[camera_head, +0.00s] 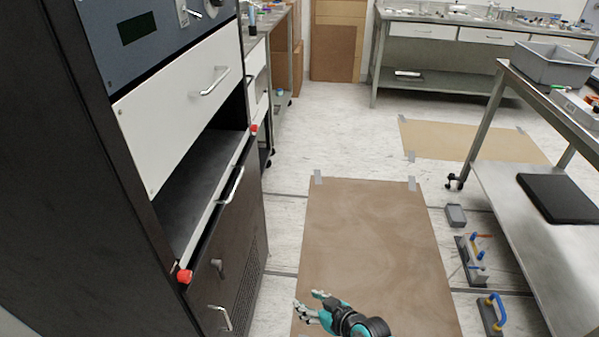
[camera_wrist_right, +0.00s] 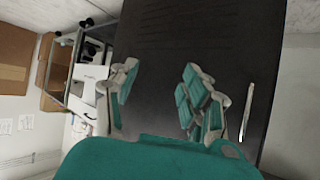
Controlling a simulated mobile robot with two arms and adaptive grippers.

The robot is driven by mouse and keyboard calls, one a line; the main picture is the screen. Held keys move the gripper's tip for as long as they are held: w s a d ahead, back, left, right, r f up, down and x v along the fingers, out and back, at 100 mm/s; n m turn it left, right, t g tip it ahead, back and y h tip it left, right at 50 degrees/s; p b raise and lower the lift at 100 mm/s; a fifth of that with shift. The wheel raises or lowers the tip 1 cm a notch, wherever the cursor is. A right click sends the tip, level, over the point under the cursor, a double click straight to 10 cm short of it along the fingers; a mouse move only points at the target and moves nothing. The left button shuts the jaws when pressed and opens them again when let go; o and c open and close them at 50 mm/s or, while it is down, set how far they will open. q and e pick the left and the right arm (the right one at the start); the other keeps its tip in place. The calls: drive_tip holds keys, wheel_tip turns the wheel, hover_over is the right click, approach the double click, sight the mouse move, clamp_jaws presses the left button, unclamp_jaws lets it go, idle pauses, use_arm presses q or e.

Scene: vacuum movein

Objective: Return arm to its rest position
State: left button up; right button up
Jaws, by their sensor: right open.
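My right gripper (camera_head: 315,304) is at the bottom of the head view, above the brown floor mat (camera_head: 370,235). It is open, with nothing between its fingers. In the right wrist view the spread teal and grey fingers of the right gripper (camera_wrist_right: 155,92) face a dark cabinet front (camera_wrist_right: 225,30). The tall black cabinet (camera_head: 60,150) stands on the left in the head view, with a white panel (camera_head: 175,105) above an open dark recess (camera_head: 195,175). My left gripper does not show in either view.
A metal cart (camera_head: 500,185) stands on the right, with a grey bin (camera_head: 555,65) on top and a black slab (camera_head: 560,197) on its lower shelf. Tools with blue handles (camera_head: 490,308) lie on the floor beside it. A workbench (camera_head: 450,30) is at the back. The mat between is clear.

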drive_tip(key=s+d+f+m+g+h+p, duration=0.3)
drive_tip(key=s+d+f+h+p, duration=0.3)
drive_tip(key=s+d+f, duration=0.75)
use_arm(q)
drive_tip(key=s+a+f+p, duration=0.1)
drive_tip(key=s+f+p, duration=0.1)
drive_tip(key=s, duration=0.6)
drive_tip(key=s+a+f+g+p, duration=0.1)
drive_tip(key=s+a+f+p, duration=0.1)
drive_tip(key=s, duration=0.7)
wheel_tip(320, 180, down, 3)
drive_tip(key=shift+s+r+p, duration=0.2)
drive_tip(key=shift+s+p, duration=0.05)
drive_tip(key=shift+p, duration=0.4)
use_arm(e)
drive_tip(key=s+d+f+g, duration=0.1)
drive_tip(key=s+f, duration=0.1)
drive_tip(key=s, duration=0.7)
drive_tip(key=s+d+f+m+g+h, duration=0.1)
drive_tip(key=s+d+f+g, duration=0.1)
drive_tip(key=s, duration=0.8)
drive_tip(key=s+d+f+g, duration=0.2)
drive_tip(key=s, duration=0.8)
drive_tip(key=shift+s+m, duration=0.25)
drive_tip(key=shift+m, duration=0.05)
drive_tip(key=shift+c, duration=1)
drive_tip(key=shift+w+a, duration=0.1)
